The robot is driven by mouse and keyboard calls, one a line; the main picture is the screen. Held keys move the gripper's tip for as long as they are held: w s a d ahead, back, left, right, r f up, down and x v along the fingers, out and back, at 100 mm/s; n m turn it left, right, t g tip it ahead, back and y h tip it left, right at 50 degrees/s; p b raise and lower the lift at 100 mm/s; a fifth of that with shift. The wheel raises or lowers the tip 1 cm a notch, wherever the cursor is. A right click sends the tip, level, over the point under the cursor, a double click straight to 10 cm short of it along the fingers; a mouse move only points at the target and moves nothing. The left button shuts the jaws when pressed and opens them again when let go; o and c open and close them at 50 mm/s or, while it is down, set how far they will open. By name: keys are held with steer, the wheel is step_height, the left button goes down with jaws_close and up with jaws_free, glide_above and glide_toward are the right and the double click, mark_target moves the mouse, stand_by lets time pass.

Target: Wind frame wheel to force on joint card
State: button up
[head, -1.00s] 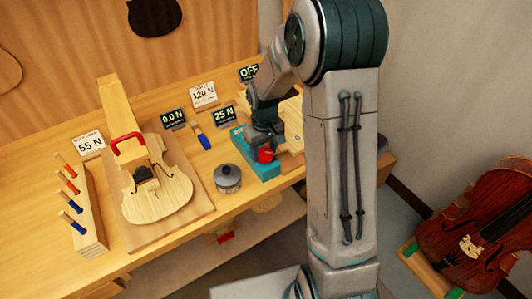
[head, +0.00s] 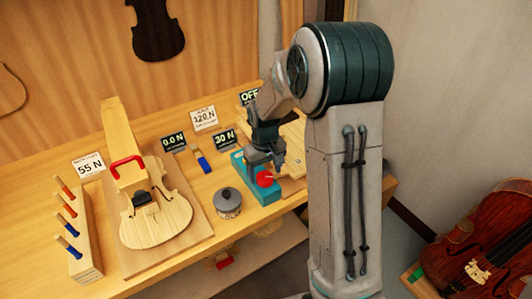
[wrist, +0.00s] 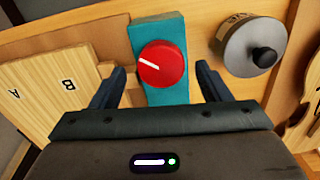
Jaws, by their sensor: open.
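The red wheel (head: 265,180) sits on a teal block (head: 239,163) at the bench's front edge. In the wrist view the round wheel (wrist: 160,68) shows a white line pointing to the upper left. My gripper (head: 266,159) is above the wheel, its open fingers apart on either side of it, not visibly touching. A dark display (head: 224,139) behind the block reads 30 N. A white card (head: 88,165) at left reads 55 N, and another white card (head: 204,118) reads 120 N; their small print is too small to read.
A display (head: 173,142) reads 0.0 N and another (head: 250,96) reads OFF. A lidded pot (head: 228,202) stands left of the block. A pale violin body (head: 157,219) lies on a board. A tool rack (head: 83,240) is at left, wooden pieces (wrist: 50,88) beside the block.

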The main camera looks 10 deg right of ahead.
mark_target(265, 177)
step_height(265, 177, up, 12)
steer(key=b, duration=0.1)
steer(key=shift+r, duration=0.15)
stand_by(1.2)
steer(key=s+r+m+t, duration=0.2)
steer(key=s+t, duration=0.1)
steer(key=s, duration=1.8)
steer(key=shift+s+d+m, duration=0.3)
steer(key=shift+s+d, duration=0.05)
steer(key=shift+s, duration=0.05)
